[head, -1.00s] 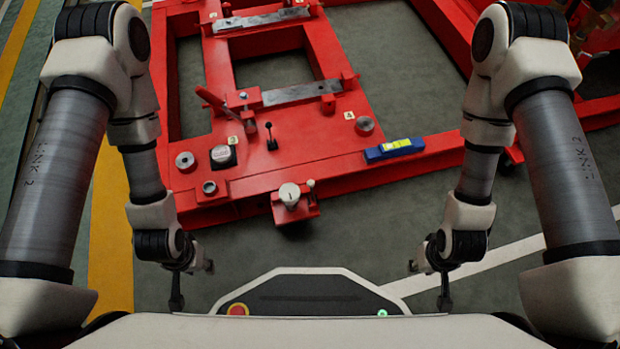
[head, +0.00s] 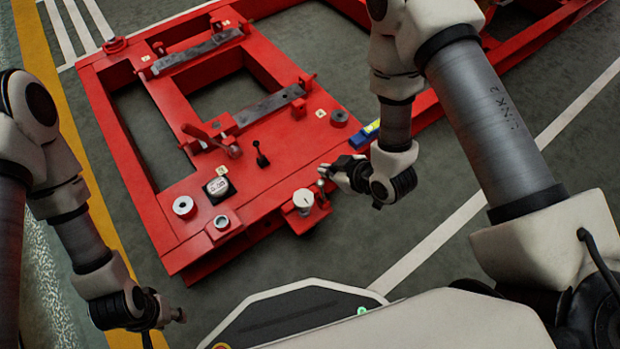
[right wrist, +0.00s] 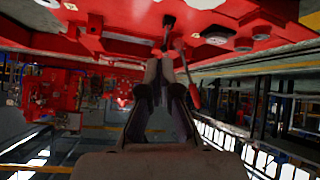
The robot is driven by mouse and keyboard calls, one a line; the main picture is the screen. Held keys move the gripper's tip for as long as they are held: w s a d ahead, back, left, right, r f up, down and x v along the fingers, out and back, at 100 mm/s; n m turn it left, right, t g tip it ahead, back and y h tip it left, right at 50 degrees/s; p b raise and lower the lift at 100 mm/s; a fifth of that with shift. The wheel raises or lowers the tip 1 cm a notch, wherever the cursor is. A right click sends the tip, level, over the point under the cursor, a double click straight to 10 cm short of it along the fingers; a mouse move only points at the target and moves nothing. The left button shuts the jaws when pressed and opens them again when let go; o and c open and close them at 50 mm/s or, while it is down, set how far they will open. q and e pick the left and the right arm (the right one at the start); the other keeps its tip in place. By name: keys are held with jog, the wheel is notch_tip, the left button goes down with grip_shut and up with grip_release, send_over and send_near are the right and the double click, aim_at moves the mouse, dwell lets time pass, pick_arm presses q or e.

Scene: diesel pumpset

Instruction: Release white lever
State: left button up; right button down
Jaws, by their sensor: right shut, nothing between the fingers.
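A white-topped round knob (head: 303,199) stands on a small red block at the front edge of the red frame (head: 264,190). A small upright lever (head: 320,188) stands just right of the knob; I cannot make out its colour clearly. My right gripper (head: 328,170) is just behind and above this lever, with its fingers pointing left; I cannot tell whether they touch it. In the right wrist view the fingertips (right wrist: 168,62) are together and empty. My left gripper (head: 178,314) hangs at the lower left, away from the frame, its fingers too small to read.
A black lever (head: 261,154), a red-handled lever (head: 209,139), a black-and-white gauge (head: 219,188) and round fittings (head: 184,206) stand on the frame. A blue-and-yellow level (head: 370,130) lies partly behind my right arm. Floor in front of the frame is clear.

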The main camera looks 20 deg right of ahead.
aim_at(318, 181)
jog(key=shift+a, duration=0.1)
jog(key=w+f+b, duration=0.1)
jog(key=f+b, duration=0.1)
jog(key=f, duration=0.1)
jog(key=w+f+b, duration=0.1)
jog(key=f+b, duration=0.2)
jog(key=w+a+f+b, duration=0.1)
jog(key=w+f+b, duration=0.1)
jog(key=shift+a+f+b, duration=0.1)
jog(key=shift+f+b, duration=0.2)
jog(key=shift+f, duration=0.1)
jog(key=shift+s+r, duration=0.1)
